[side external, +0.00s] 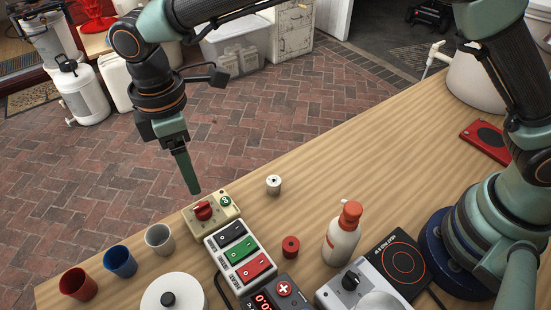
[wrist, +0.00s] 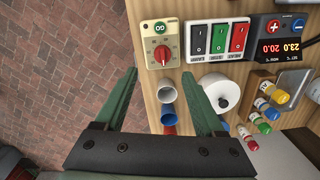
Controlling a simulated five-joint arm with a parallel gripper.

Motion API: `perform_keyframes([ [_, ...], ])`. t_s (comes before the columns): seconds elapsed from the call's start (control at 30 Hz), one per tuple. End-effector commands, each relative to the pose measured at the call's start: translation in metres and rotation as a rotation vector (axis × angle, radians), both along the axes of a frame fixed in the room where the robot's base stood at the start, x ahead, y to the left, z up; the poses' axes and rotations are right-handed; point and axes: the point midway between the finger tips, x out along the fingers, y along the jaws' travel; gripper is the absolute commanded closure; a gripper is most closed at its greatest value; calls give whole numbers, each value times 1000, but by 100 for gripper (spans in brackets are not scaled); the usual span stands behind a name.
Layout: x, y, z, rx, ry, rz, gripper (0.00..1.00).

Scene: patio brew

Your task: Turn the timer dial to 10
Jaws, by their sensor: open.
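The timer is a cream box (side external: 228,214) with a red dial (side external: 204,209) and a green button (side external: 226,200) near the edge of the wooden table. In the wrist view the red dial (wrist: 161,53) sits below the green GO button (wrist: 160,27), with a marked scale around it. The dial's numbers and exact setting are too small to read. My gripper (side external: 192,190) points down, close above and beside the dial. In the wrist view my gripper (wrist: 160,77) is open and empty, and the dial lies beyond and between its fingertips, apart from them.
A switch panel (side external: 222,240) with black, green and red rockers stands beside the timer. A red-digit display unit (side external: 283,289), a red-capped bottle (side external: 343,243) and a small white cylinder (side external: 273,185) are nearby. Red (side external: 77,284), blue (side external: 120,262) and white (side external: 159,239) cups stand at left.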

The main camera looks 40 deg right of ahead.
Motion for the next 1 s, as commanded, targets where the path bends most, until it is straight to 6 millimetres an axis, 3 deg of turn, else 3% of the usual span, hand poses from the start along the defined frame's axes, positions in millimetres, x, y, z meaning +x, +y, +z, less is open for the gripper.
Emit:
perform_keyframes([
  [0.3, -4, 0, -62, -3, 2, -2, 29],
  [0.5, -6, 0, -89, -2, 1, -2, 29],
  [0.97, -6, 1, -100, 1, -1, -2, 29],
  [1.0, -6, 1, -100, 1, -1, -2, 44],
])
